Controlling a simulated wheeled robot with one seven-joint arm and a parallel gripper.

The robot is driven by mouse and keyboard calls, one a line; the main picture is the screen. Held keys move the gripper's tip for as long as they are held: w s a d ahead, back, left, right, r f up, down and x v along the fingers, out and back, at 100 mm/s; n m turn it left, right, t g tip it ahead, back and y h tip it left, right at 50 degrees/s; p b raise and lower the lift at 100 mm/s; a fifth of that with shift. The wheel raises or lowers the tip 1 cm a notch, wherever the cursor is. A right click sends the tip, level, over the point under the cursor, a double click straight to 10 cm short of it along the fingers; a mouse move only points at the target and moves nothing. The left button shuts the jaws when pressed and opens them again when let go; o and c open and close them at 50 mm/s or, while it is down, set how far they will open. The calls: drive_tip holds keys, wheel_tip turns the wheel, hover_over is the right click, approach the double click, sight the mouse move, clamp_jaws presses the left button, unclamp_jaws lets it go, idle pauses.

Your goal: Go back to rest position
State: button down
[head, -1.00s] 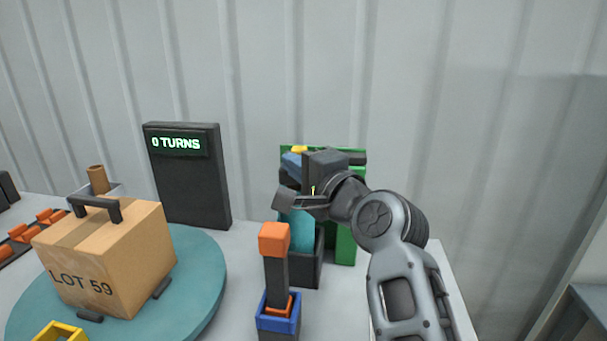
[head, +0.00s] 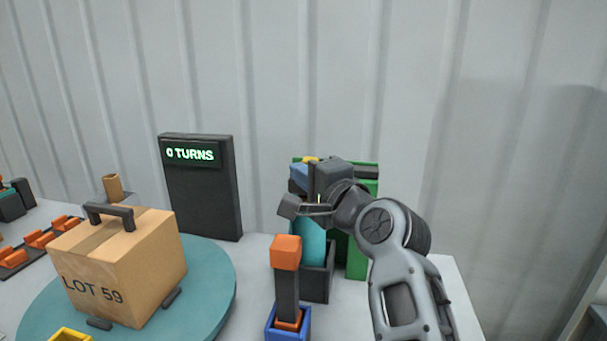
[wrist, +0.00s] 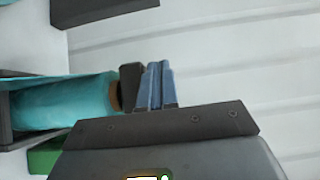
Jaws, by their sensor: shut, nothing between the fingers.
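My gripper (head: 291,207) is in the right half of the head view, in front of the green panel (head: 357,262) and above a teal cylinder (head: 313,243) in a dark holder. In the wrist view its blue-grey fingers (wrist: 155,88) are together with nothing between them. The teal cylinder (wrist: 62,101) lies to their left there, and its brown end is close to the fingers. I cannot tell whether they touch. My arm comes in from the lower right and hides part of the green panel.
A carton marked LOT 59 (head: 125,262) stands on a teal turntable (head: 215,283). A dark display (head: 202,195) reads 0 TURNS. An orange-topped post (head: 286,252) stands in a blue socket (head: 287,325) in front of my gripper. The corrugated wall (head: 400,70) is behind.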

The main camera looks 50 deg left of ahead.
drive_tip(key=d, duration=0.7)
drive_tip(key=shift+s+d+b, duration=0.4)
drive_tip(key=shift+s, duration=0.05)
